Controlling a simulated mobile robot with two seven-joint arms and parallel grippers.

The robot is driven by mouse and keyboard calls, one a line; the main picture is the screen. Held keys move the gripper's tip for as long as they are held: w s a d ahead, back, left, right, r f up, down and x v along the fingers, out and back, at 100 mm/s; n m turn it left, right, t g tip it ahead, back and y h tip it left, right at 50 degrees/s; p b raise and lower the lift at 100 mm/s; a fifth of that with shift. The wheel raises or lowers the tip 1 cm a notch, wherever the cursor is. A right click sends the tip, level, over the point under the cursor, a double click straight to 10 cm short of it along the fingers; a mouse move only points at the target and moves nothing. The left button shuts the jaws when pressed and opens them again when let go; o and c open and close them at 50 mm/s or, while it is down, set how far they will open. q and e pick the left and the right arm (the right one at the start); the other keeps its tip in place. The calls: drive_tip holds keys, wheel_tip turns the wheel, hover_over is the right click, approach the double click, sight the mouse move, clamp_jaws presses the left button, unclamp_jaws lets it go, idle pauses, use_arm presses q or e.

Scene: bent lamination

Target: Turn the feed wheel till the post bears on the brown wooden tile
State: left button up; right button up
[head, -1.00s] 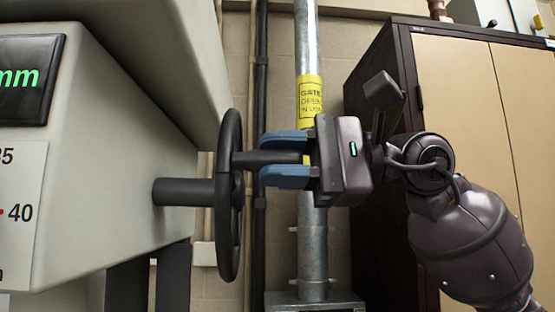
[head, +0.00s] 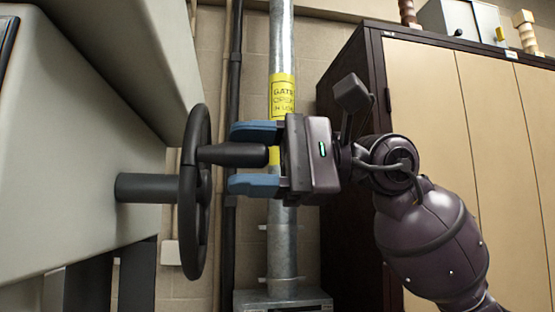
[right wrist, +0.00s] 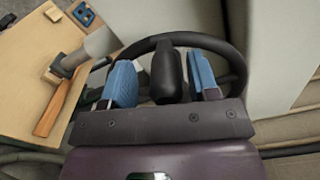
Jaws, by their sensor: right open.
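The feed wheel (head: 196,190) is a dark ring on a shaft at the side of the grey machine, seen edge-on in the head view. Its rim also shows in the right wrist view (right wrist: 226,50). My right gripper (head: 233,158) is open, with its blue fingers on either side of the wheel's dark handle (head: 222,153) and gaps between. In the right wrist view the handle (right wrist: 166,75) stands between the fingers. At the upper left there, a grey post (right wrist: 97,46) lies over a board near a brown wooden tile (right wrist: 48,108). I cannot tell whether they touch.
The grey machine body (head: 75,150) fills the left of the head view. A metal pipe with a yellow label (head: 282,95) stands behind my gripper. A dark cabinet with tan doors (head: 430,90) is at the right, with things on top.

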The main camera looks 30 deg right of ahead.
drive_tip(key=b+v, duration=0.1)
drive_tip(key=v, duration=0.9)
drive_tip(key=shift+d, duration=0.25)
